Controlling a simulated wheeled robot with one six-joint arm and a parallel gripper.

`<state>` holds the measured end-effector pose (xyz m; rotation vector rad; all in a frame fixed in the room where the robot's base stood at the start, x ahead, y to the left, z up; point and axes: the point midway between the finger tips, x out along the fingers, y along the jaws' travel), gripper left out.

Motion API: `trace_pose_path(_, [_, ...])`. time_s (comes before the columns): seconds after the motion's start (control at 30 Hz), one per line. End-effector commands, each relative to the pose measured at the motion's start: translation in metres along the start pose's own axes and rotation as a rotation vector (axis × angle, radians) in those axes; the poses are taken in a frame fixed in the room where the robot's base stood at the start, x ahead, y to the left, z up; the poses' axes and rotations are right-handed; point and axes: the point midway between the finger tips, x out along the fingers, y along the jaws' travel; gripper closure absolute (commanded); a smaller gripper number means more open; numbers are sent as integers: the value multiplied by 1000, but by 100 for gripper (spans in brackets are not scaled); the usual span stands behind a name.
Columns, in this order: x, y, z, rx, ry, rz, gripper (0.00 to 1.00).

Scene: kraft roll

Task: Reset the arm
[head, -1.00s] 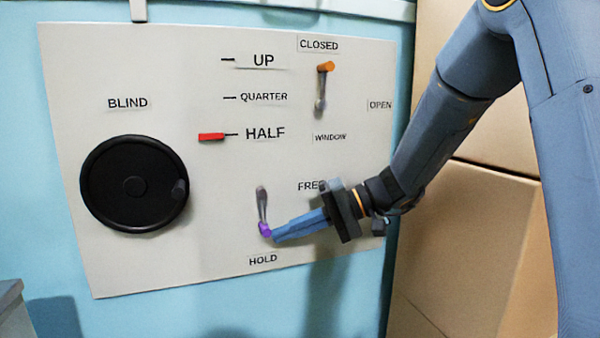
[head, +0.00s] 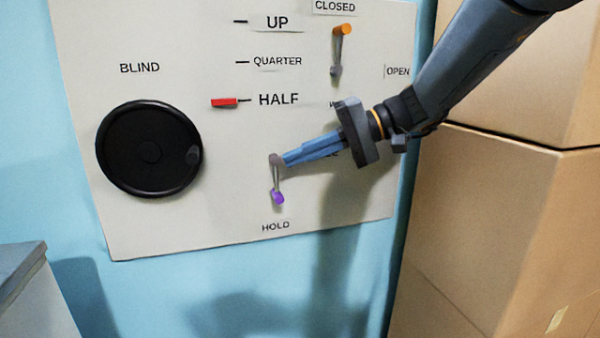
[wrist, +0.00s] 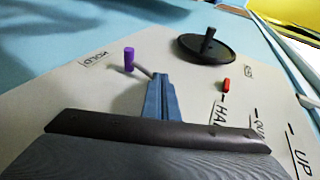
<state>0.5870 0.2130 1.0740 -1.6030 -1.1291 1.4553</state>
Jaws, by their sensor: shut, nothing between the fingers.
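My gripper (head: 285,160) is shut and empty in front of the white panel (head: 225,210). In the head view its fingertips overlap the pivot end of the lower lever; I cannot tell whether they touch it. That lever's purple knob (head: 278,197) points down to the HOLD label. It also shows in the wrist view (wrist: 129,60), left of the gripper's fingers (wrist: 160,90). The black BLIND wheel (head: 149,150) is at the panel's left. The red pointer (head: 224,102) is at HALF. The window lever's orange knob (head: 344,30) points up at CLOSED. My gripper hides the FREE label.
Cardboard boxes (head: 510,210) stand right of the panel, close to my arm. A grey block (head: 22,275) is at the lower left. The blue wall (head: 230,290) below the panel is clear.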

Motion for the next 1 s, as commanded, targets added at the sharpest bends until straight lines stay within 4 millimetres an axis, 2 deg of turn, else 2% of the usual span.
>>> trace_pose_path(0.4, [-2, -4, 0, 2, -1, 3, 100])
trace_pose_path(0.47, [-1, 0, 3, 10, -4, 16, 100])
trace_pose_path(0.57, [0, 15, 16, 48, -18, 78, 100])
trace_pose_path(0.67, [-1, 46, 44, 115, -43, 207, 100])
trace_pose_path(0.77, [-10, 90, 88, 194, -73, 399, 100])
trace_pose_path(0.9, [-41, 151, 156, 261, -97, 697, 100])
trace_pose_path(1.0, [-68, 183, 197, 258, -101, 882, 100])
